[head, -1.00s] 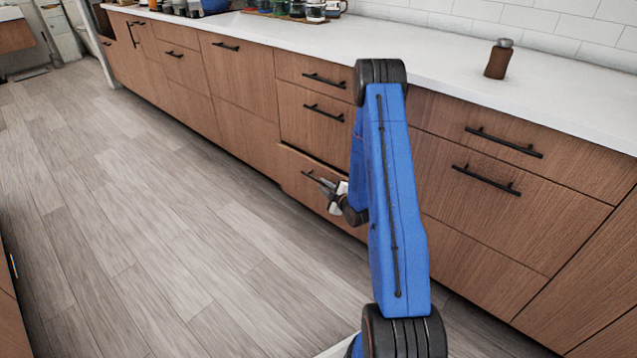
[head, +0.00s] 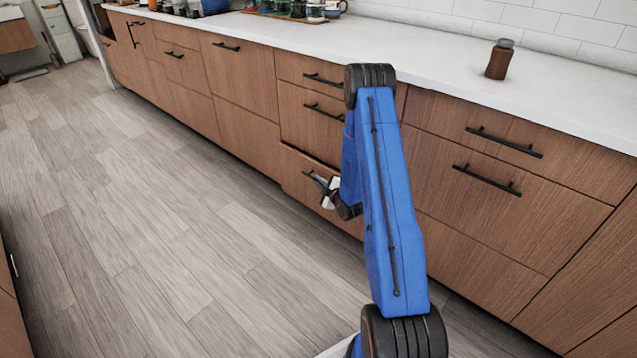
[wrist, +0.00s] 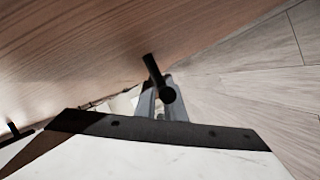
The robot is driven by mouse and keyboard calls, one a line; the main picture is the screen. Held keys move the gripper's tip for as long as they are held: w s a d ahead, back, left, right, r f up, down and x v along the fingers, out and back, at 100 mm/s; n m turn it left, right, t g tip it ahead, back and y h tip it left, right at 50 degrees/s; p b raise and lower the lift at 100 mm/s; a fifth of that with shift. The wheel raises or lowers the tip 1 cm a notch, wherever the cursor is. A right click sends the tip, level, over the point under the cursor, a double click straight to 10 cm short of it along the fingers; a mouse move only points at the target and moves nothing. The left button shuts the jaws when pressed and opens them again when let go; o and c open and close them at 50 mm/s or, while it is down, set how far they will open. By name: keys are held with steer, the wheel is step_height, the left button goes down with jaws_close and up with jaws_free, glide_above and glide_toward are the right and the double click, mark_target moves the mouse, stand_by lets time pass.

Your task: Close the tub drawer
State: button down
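The low wooden drawer (head: 300,187) under the counter stands slightly out from the cabinet, with a dark gap along its top edge in the head view. I take it to be the tub drawer. My gripper (head: 326,187) is at its front, by the dark bar handle, partly hidden behind my blue arm. In the wrist view the black handle (wrist: 152,68) crosses at the fingers of my gripper (wrist: 160,103), close to the wooden front. Whether the fingers grip the handle or only touch it is unclear.
Closed drawers with black handles lie above (head: 325,111) and to the right (head: 490,180). The white counter (head: 430,70) carries a brown bottle (head: 499,59) and several jars farther back. The grey plank floor (head: 150,230) to the left is clear.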

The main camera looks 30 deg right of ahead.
mark_target(324, 177)
steer(key=shift+w+d, duration=0.3)
steer(key=shift+d, duration=0.5)
steer(key=shift+w+d, duration=0.3)
steer(key=shift+d, duration=0.5)
steer(key=c, duration=2.1)
jaws_free()
steer(key=shift+d, duration=0.1)
steer(key=v, duration=1.7)
steer(key=shift+s+r, duration=0.1)
steer(key=shift+s, duration=0.1)
